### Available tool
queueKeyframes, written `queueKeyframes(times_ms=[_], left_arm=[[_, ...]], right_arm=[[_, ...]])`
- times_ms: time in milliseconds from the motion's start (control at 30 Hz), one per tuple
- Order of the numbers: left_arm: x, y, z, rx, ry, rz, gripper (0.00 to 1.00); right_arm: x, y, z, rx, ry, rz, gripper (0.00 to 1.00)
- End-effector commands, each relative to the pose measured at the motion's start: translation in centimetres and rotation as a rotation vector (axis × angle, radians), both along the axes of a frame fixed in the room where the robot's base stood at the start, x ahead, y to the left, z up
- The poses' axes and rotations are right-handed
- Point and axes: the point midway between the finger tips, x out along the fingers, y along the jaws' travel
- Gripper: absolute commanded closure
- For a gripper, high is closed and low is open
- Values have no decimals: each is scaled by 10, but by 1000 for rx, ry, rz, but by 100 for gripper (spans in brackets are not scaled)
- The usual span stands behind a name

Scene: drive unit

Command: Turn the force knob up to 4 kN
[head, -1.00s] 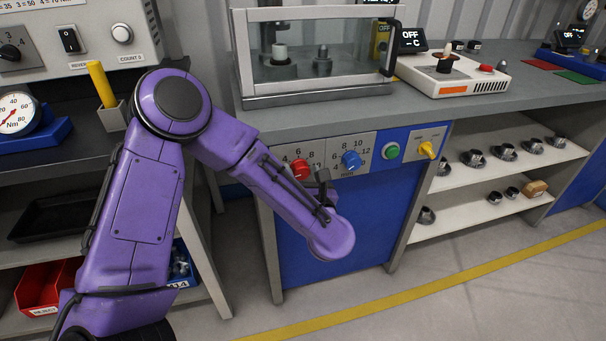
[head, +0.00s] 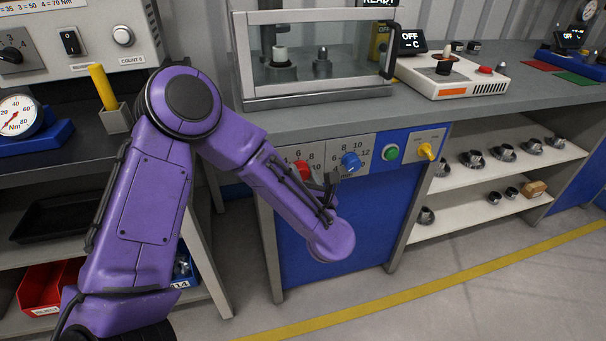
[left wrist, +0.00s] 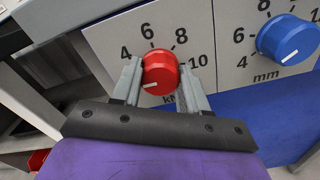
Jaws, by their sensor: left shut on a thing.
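The red force knob (left wrist: 160,68) sits on a light grey panel marked kN, with 4, 6, 8 and 10 around it. Its white line points to the lower left, below the 4. My left gripper (left wrist: 160,76) is shut on the red knob, one finger on each side, and the fingers cover part of the lower scale. In the head view the red knob (head: 302,167) is partly hidden by my left arm and gripper. My right gripper is in neither view.
A blue knob (left wrist: 288,40) marked mm is just right of the red one. Further right are a green button (head: 391,152) and a yellow switch (head: 426,151). A glazed press enclosure (head: 318,60) stands above on the bench. The floor in front is clear.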

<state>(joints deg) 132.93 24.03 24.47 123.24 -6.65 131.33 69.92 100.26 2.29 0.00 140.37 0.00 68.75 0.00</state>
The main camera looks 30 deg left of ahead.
Motion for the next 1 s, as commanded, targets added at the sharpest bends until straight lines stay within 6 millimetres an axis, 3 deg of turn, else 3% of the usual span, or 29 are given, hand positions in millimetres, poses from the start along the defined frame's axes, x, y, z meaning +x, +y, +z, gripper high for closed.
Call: queueKeyframes(times_ms=[500, 1000], left_arm=[[0, -1, 1, 287, 336, -1, 87], [0, -1, -1, 420, 492, -2, 87]], right_arm=[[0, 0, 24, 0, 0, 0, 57], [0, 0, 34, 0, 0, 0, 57]])
